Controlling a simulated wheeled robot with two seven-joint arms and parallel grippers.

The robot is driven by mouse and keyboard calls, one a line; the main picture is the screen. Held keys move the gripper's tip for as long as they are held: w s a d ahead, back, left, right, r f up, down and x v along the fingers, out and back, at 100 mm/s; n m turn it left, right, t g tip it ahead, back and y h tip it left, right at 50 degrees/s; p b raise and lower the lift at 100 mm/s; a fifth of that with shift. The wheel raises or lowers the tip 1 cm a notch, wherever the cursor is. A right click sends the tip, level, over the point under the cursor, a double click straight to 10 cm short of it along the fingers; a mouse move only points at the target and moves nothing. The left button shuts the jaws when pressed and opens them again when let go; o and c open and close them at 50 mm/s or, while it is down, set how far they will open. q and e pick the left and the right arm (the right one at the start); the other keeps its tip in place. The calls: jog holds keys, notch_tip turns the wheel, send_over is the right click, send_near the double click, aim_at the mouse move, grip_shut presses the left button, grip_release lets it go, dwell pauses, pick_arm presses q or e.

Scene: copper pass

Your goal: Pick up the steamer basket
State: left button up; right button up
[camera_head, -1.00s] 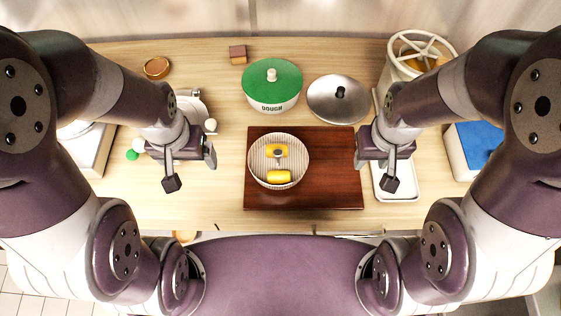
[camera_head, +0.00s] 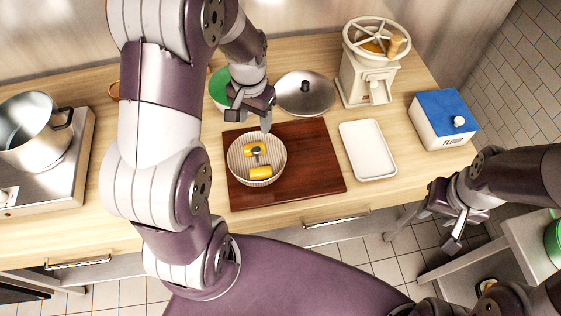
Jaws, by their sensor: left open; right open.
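The steamer basket (camera_head: 239,164) appears to be the round, pale, ribbed bowl in the head view. It sits upright on the left part of a dark red-brown board (camera_head: 312,165). Two yellow pieces lie in it, the upper one (camera_head: 254,149) with a grey part beside it. My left gripper (camera_head: 250,119) is open and empty, just beyond the far rim of the basket, above the board's far edge. My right gripper (camera_head: 437,228) is open and empty, well to the right, off the counter's front edge.
A white tray (camera_head: 367,150) lies right of the board. Behind are a metal lid (camera_head: 306,93) and a green-lidded pot (camera_head: 218,90), partly hidden by my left arm. A mill (camera_head: 368,72), a blue-topped flour box (camera_head: 446,118) and a steel pot (camera_head: 32,132) stand farther out.

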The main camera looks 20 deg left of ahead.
pick_arm(q)
jog(key=p, duration=0.2)
send_over(256, 149)
jog(key=f, duration=0.6)
jog(key=shift+w+a+f, duration=0.15)
jog(key=shift+a+f, duration=0.05)
jog(key=shift+f, duration=0.2)
jog(key=f, duration=0.1)
jog(key=f+p, duration=0.1)
jog(key=f, duration=0.1)
jog(key=f+p, duration=0.1)
jog(key=f, duration=0.1)
jog(key=shift+s+d, duration=0.3)
jog(key=shift+w+a+f, duration=0.1)
jog(key=shift+w+f, duration=0.1)
jog(key=shift+f, duration=0.2)
jog(key=shift+s, duration=0.1)
grip_shut()
